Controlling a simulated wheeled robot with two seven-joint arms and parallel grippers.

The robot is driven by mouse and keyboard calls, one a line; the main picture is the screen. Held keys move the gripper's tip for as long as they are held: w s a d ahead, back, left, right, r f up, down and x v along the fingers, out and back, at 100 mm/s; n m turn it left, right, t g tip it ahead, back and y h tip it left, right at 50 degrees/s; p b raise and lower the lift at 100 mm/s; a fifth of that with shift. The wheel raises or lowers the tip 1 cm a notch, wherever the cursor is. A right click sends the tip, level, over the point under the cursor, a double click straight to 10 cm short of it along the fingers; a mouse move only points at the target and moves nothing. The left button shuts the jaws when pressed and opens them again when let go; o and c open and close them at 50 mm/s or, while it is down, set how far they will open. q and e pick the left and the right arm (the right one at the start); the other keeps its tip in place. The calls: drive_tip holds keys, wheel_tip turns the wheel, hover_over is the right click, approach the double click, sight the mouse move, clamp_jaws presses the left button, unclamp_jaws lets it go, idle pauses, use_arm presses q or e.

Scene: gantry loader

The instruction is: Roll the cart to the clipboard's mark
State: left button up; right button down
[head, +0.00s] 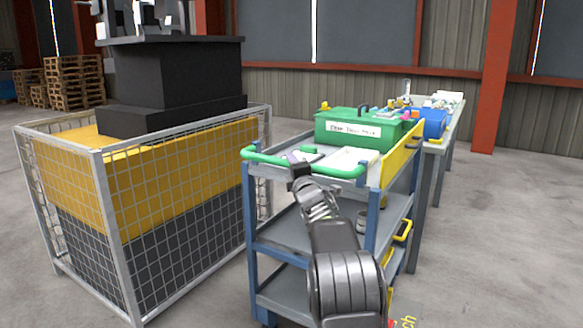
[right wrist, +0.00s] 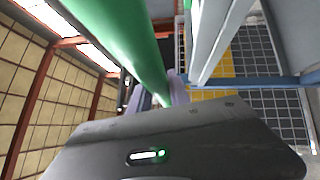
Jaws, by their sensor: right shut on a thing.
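The cart (head: 285,238) has blue posts, grey shelves and a green push handle (head: 262,158) along its near top edge. My right gripper (head: 299,172) is at the handle, shut on it. In the right wrist view the green handle (right wrist: 122,40) runs between the fingers (right wrist: 165,92). A flat white sheet (head: 348,158), possibly the clipboard, lies on the cart's top just behind the handle; I cannot read it. Yellow lettering ending in "ch" (head: 406,322) shows on the floor at the bottom, partly cut off. My left gripper is out of view.
A wire-mesh cage (head: 108,215) around a yellow and black machine stands close to the cart's left. A green box (head: 345,138) is at the cart's far end. A bench (head: 440,150) with a blue box (head: 432,124) stands behind right. Open floor (head: 510,230) lies to the right.

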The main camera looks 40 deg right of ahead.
drive_tip(key=shift+s+d+r, duration=0.1)
drive_tip(key=shift+d, duration=0.05)
drive_tip(key=c, duration=1.4)
unclamp_jaws()
drive_tip(key=shift+d, duration=0.2)
drive_tip(key=shift+o, duration=1)
drive_tip(key=shift+a, duration=0.1)
drive_tip(key=shift+a, duration=0.1)
drive_tip(key=shift+s+a+f, duration=0.2)
drive_tip(key=shift+s, duration=0.2)
drive_tip(key=r+v, duration=0.1)
drive_tip(key=v, duration=0.5)
drive_tip(key=shift+s+f+b, duration=0.3)
drive_tip(key=shift+f+b, duration=0.15)
drive_tip(key=shift+f, duration=0.05)
